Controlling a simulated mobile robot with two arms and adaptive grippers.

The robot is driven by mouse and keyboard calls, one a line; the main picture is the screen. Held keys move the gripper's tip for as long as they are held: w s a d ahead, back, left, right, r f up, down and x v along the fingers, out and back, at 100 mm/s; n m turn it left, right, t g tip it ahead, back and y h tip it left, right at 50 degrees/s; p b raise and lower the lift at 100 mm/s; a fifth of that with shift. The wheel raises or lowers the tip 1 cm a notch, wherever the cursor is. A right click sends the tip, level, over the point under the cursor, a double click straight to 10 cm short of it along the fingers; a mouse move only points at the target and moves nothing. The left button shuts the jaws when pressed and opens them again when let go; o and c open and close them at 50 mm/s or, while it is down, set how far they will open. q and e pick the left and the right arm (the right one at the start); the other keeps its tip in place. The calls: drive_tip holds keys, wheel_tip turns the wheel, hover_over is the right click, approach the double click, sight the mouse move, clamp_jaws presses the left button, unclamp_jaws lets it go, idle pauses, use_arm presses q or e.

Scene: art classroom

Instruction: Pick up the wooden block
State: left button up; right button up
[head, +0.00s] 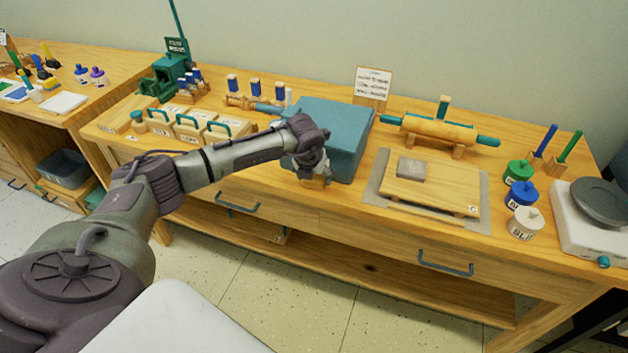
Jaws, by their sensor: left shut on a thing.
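My left gripper (312,168) is in front of the blue-teal box (352,152), near the front edge of the wooden workbench (300,199). It is shut on a small tan wooden block (317,183), which shows just below the fingers and is partly hidden by them. I cannot tell whether the block touches the bench. My right gripper is not in view.
To the right lie a wooden board (440,188) with a grey slab (412,169), a rolling pin (438,128) and lidded pots (522,193). To the left stand lidded wooden boxes (190,128) and blue-topped spools (256,88).

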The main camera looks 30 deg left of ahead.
use_arm(q)
drive_tip(key=shift+r, duration=0.1)
drive_tip(key=shift+s+r+b, duration=0.15)
drive_tip(key=shift+r+b, duration=0.25)
drive_tip(key=shift+r, duration=0.1)
wheel_tip(320, 180, up, 6)
drive_tip(key=shift+r+b, duration=0.15)
drive_tip(key=shift+b, duration=0.45)
drive_tip(key=s+d+b, duration=0.2)
drive_tip(key=s, duration=0.7)
drive_tip(key=s+d+b, duration=0.2)
drive_tip(key=s, duration=0.8)
drive_tip(key=shift+d+f, duration=0.2)
drive_tip(key=shift+d, duration=0.15)
drive_tip(key=o, duration=0.4)
drive_tip(key=shift+c, duration=1.4)
